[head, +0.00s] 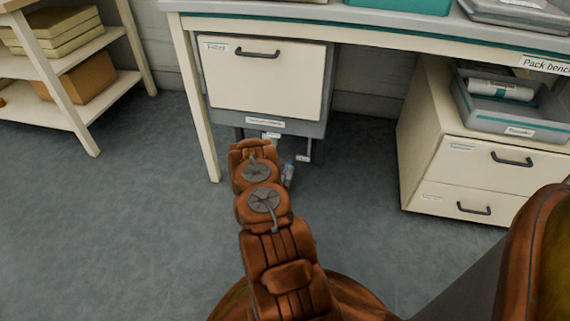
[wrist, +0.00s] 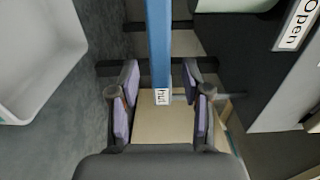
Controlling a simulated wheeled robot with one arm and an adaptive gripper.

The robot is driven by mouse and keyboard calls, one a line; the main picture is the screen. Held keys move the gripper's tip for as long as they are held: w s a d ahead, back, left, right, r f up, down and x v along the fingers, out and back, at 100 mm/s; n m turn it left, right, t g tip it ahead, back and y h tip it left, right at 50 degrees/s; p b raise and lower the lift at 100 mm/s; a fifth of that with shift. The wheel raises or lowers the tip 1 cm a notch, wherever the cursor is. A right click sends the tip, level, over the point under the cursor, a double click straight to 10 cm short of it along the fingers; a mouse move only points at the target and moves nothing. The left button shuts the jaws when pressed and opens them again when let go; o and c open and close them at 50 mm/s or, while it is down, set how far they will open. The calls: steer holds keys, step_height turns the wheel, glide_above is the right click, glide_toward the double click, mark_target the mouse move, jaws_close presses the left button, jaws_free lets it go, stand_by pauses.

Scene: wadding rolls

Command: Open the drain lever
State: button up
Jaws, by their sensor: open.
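In the wrist view my gripper (wrist: 160,98) is open, with its two purple-padded fingers apart. A blue bar (wrist: 159,45) comes down from the top of the picture into the gap between the fingers, with a small white tag (wrist: 161,97) at its lower end. No finger clearly touches it. I cannot tell for sure whether this bar is the drain lever. A sign reading "Open" (wrist: 298,24) is at the upper right. In the head view my arm reaches low under the cream-fronted unit (head: 265,80), and my fingers cannot be made out there.
A bench (head: 400,32) stands over the unit. A drawer cabinet (head: 475,178) is to the right, with a tray (head: 515,125) on it. A shelf rack (head: 60,85) is at the left. A pale bin (wrist: 45,55) lies left in the wrist view. The floor at left is clear.

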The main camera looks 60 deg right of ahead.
steer(key=shift+b+x, duration=0.4)
steer(key=shift+x, duration=0.95)
jaws_close()
